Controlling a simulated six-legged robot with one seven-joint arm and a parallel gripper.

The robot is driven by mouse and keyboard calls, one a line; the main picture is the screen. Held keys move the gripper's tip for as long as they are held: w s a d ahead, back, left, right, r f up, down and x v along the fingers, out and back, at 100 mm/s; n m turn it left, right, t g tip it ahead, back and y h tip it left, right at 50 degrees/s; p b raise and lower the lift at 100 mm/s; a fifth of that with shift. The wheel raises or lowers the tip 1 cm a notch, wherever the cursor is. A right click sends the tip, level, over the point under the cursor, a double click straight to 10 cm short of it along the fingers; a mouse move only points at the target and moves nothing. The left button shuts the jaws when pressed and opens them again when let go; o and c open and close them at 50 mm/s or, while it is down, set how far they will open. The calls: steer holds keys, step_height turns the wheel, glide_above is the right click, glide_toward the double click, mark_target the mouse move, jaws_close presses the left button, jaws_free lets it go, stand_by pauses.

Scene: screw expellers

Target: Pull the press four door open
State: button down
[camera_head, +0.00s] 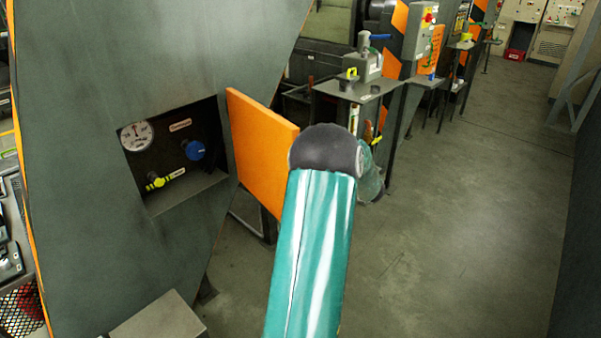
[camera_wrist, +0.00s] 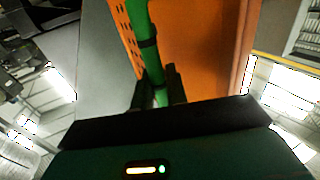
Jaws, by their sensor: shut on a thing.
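The orange press door (camera_head: 262,150) stands swung out from the grey press at the right edge of a square opening (camera_head: 165,200). In the wrist view the door (camera_wrist: 205,45) fills the upper middle. A green bar handle (camera_wrist: 140,25) runs along it. My gripper (camera_wrist: 160,88) has its two dark fingers shut on this handle. In the head view my teal arm reaches past the door's free edge, and my gripper and the handle are hidden behind the arm and door.
Inside the opening are a round gauge (camera_head: 137,136), a blue knob (camera_head: 195,150) and a yellow valve (camera_head: 156,181). A small stand (camera_head: 362,88) with a blue-handled device is beyond the door. The floor (camera_head: 455,200) to the right is clear, with a dark wall (camera_head: 578,240) at the far right.

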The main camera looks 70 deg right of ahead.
stand_by(0.4)
steer(key=c, duration=1.5)
jaws_free()
steer(key=s, duration=1.3)
steer(key=shift+s, duration=0.4)
